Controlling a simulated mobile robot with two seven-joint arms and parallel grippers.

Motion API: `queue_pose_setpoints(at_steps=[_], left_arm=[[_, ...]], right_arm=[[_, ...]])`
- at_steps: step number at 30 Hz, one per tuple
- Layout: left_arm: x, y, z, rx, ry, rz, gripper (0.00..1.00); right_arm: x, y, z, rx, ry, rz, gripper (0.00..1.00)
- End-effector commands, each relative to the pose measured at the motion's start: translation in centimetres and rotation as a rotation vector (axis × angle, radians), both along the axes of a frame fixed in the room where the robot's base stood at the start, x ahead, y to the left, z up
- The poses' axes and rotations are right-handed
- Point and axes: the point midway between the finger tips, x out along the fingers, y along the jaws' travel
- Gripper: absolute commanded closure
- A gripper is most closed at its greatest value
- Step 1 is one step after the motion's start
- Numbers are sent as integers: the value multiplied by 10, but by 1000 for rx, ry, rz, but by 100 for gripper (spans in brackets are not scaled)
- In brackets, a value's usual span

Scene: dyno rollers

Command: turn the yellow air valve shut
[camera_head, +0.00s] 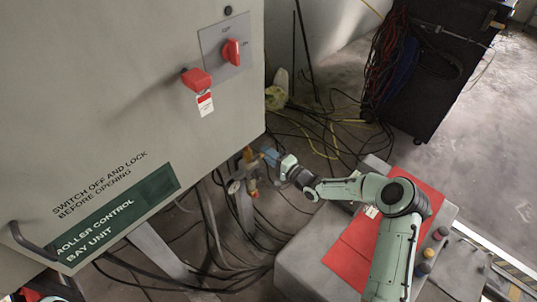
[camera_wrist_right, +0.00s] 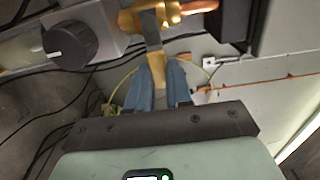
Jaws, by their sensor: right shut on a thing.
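The yellow air valve (camera_head: 248,154) is on the pipework below the grey cabinet's lower right corner, small in the head view. In the right wrist view its brass body (camera_wrist_right: 128,21) sits at the top, and its yellow handle (camera_wrist_right: 157,72) points down between the blue fingers. My right gripper (camera_head: 268,156) reaches it from the right. In the right wrist view the same gripper (camera_wrist_right: 158,78) is shut on the yellow handle, and the fingers hide part of it. My left gripper is not in view.
The grey control cabinet (camera_head: 110,85) with red switches overhangs at left. Black cables (camera_head: 230,265) lie below it. A grey box (camera_head: 318,255) with a red mat (camera_head: 352,252) stands below my right arm. In the wrist view a black knob (camera_wrist_right: 70,44) is left of the valve.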

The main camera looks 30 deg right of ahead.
Motion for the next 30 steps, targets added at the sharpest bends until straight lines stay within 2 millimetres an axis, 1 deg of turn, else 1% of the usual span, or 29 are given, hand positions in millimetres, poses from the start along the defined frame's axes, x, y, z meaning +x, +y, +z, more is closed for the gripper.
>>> queue_pose_setpoints(at_steps=[4,5,6,7,16,20,23,30], left_arm=[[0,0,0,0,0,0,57],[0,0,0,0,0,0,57],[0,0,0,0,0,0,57],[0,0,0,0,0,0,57],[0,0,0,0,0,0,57],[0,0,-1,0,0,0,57],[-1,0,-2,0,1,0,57],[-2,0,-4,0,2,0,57]], right_arm=[[-1,0,-2,5,6,0,100],[-1,0,-2,5,6,0,74],[-1,0,-2,4,6,0,61],[-1,0,-2,4,6,0,54],[-1,0,-1,1,3,0,54],[-11,-4,-1,0,2,-1,54],[-28,-10,-1,0,4,-2,54],[-80,-29,-2,1,7,-3,54]])
